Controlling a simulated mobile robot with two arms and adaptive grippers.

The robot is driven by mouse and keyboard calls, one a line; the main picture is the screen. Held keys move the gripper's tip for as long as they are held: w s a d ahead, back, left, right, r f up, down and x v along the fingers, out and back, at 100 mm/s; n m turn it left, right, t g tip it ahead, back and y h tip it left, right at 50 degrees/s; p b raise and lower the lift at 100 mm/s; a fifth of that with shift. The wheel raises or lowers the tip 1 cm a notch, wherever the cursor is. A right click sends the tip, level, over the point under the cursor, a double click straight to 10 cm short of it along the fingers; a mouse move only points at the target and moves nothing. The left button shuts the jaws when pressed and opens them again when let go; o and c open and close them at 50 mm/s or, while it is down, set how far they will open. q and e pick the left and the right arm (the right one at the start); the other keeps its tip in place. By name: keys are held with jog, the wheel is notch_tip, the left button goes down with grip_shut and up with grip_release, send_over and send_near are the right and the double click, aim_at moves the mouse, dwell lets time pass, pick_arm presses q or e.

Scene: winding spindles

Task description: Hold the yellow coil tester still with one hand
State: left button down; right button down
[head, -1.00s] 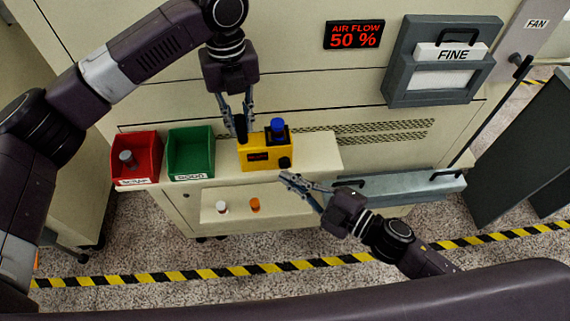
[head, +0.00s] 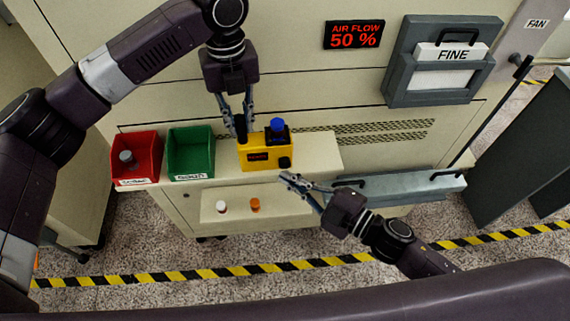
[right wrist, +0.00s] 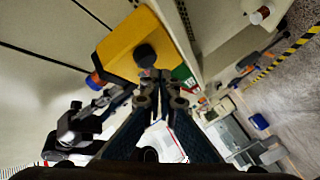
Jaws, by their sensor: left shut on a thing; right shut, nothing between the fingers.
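The yellow coil tester (head: 257,156) stands on the cream ledge, with a dark display on its front, a black knob and a blue-topped part (head: 278,126) on its dark top right. My left gripper (head: 242,134) reaches down from above and is shut on the tester at its upper left edge; the exact contact is partly hidden. My right gripper (head: 284,177) is shut and empty, just below and right of the tester, apart from it in the head view. In the right wrist view the tester (right wrist: 128,48) shows beyond the right fingertips (right wrist: 162,76).
A red bin (head: 137,158) holding a grey part and a green bin (head: 190,153) stand left of the tester. A white spool (head: 221,207) and an orange spool (head: 255,204) are on the lower shelf. A grey tray (head: 405,187) juts out at right. The ledge right of the tester is clear.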

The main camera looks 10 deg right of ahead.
jog(key=shift+w, duration=0.1)
jog(key=shift+w, duration=0.3)
jog(key=shift+w, duration=0.5)
dwell(0.7)
jog(key=shift+s, duration=0.95)
jog(key=s, duration=0.5)
dwell(0.4)
dwell(0.5)
